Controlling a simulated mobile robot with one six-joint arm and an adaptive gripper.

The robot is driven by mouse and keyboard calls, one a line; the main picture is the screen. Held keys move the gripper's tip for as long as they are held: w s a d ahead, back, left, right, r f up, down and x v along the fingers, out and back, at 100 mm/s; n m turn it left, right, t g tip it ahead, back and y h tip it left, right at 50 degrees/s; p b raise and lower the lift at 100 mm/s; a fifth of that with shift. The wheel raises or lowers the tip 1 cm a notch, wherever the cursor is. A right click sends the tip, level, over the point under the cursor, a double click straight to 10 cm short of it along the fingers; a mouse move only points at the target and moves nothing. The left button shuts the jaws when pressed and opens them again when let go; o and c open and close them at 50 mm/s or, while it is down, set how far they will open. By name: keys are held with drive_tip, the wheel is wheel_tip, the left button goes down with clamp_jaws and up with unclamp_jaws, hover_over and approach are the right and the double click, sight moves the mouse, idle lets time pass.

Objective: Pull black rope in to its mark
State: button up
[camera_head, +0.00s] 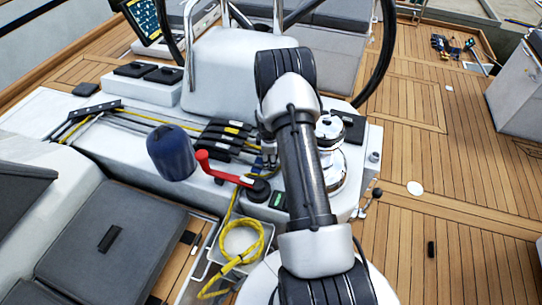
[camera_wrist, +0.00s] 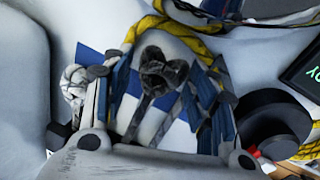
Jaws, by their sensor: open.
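A dark, knotted rope end, apparently the black rope (camera_wrist: 163,72), lies between the fingers of my gripper (camera_wrist: 155,76) in the wrist view. Its tail runs down toward the palm over a white and blue surface. The fingers stand apart on either side and are not closed on it. In the head view my gripper (camera_head: 267,158) is mostly hidden behind my arm, beside the clutch levers. Black rope (camera_head: 127,122) also seems to run among the lines left of the black clutches (camera_head: 225,140). I cannot make out a mark on it.
A chrome winch (camera_head: 330,150) stands right of my arm, and a red-handled lever (camera_head: 222,170) in front. Yellow rope (camera_head: 240,262) hangs coiled below; yellow rope also passes behind the fingers in the wrist view (camera_wrist: 150,28). A white knot (camera_wrist: 74,84) sits by the left finger.

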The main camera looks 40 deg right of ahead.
wheel_tip(320, 180, up, 12)
drive_tip(key=s+a, duration=0.1)
drive_tip(key=shift+s+a, duration=0.25)
drive_tip(key=shift+a, duration=0.15)
drive_tip(key=shift+f, duration=0.1)
idle(0.5)
